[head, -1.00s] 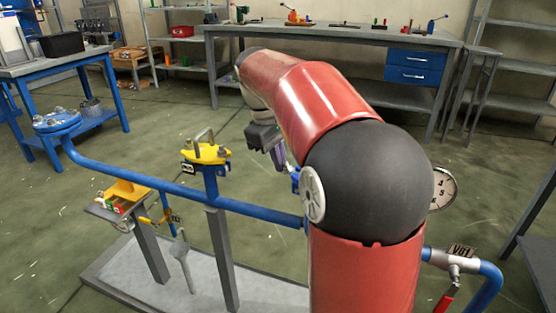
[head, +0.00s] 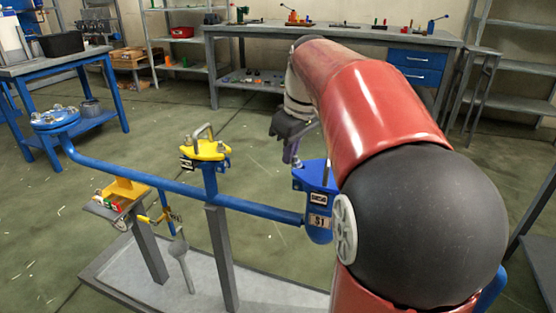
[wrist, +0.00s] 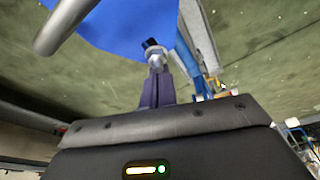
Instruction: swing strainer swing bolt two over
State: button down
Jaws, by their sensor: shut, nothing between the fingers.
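The blue strainer (head: 319,228), tagged S1, sits at the right end of the blue pipe, with my arm covering its right side. Its blue underside or flange (wrist: 120,28) fills the top of the wrist view. A swing bolt (wrist: 154,54) with a metal nut and dark tip shows there beside the blue edge; which numbered bolt it is I cannot tell. My gripper (head: 291,153) is left of the strainer's top in the head view. In the wrist view my gripper (wrist: 158,80) has its purple fingers together, empty, their tips close to the nut; contact is unclear.
A grey bar (wrist: 66,27) crosses the upper left of the wrist view. A yellow-topped fitting (head: 207,150) with a handle stands on the pipe (head: 255,209) to the left. A grey workbench (head: 345,37) stands behind. The floor between is clear.

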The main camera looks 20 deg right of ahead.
jog(key=shift+s+d+f+t+y+b, duration=0.1)
jog(key=shift+s+d+t+y+b, duration=0.25)
jog(key=shift+t+y+b, duration=0.4)
jog(key=shift+r, duration=0.2)
